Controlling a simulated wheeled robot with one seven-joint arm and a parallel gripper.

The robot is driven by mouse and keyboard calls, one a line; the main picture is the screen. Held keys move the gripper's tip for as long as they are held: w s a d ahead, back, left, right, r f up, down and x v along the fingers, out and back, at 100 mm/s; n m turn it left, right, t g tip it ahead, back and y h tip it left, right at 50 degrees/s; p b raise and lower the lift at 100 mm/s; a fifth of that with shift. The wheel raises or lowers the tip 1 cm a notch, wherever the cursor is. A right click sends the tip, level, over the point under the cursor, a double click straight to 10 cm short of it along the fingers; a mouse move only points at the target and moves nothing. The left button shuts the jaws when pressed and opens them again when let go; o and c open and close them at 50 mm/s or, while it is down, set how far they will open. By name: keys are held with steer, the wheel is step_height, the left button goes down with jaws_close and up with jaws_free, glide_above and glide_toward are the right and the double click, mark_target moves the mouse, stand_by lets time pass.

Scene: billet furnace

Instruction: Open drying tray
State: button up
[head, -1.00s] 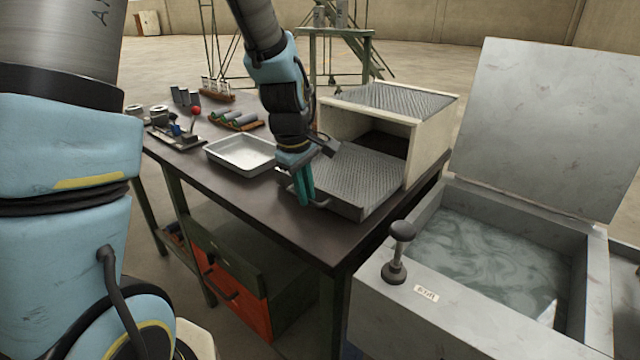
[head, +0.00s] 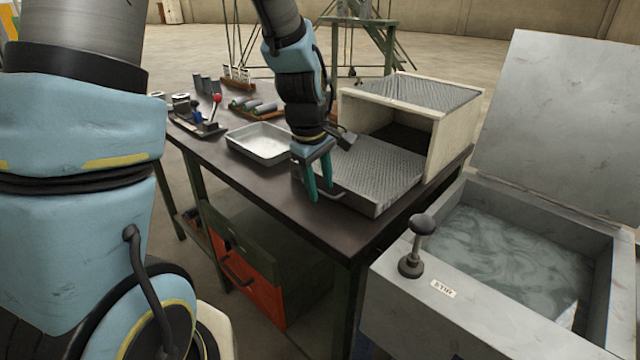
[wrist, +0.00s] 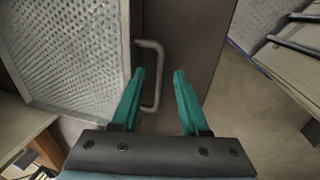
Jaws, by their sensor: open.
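The drying tray (head: 375,166) is a grey perforated tray standing well out of the open front of a cream box (head: 446,142) on the dark bench. Its bent bar handle (head: 338,194) is on its front face. It also shows in the wrist view (wrist: 154,75), lying between my fingers in the picture. My gripper (head: 321,190) has green fingers and is open at the tray's front, close to the handle. In the wrist view my gripper (wrist: 158,72) is open and holds nothing. Whether a finger touches the handle cannot be told.
A shallow metal pan (head: 262,145) sits left of the tray. Racks and small tools stand behind it on the bench (head: 262,195). An orange drawer (head: 245,275) is below. A liquid-filled tank (head: 395,290) with a raised lid (head: 555,130) stands to the right.

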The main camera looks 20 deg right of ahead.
steer(key=shift+r, duration=0.1)
step_height(320, 180, up, 10)
steer(key=s+a, duration=0.1)
steer(key=a, duration=0.1)
steer(key=shift+r+b, duration=0.2)
steer(key=shift+b, duration=0.2)
steer(key=s+a+f+m+y, duration=0.1)
steer(key=a+f+m, duration=0.2)
steer(key=a, duration=0.8)
steer(key=s+a+f+m, duration=0.1)
steer(key=a+f+m, duration=0.3)
steer(key=a, duration=0.7)
steer(key=shift+a+f+t+y, duration=0.3)
steer(key=shift+a+y, duration=0.05)
steer(key=shift+y, duration=0.05)
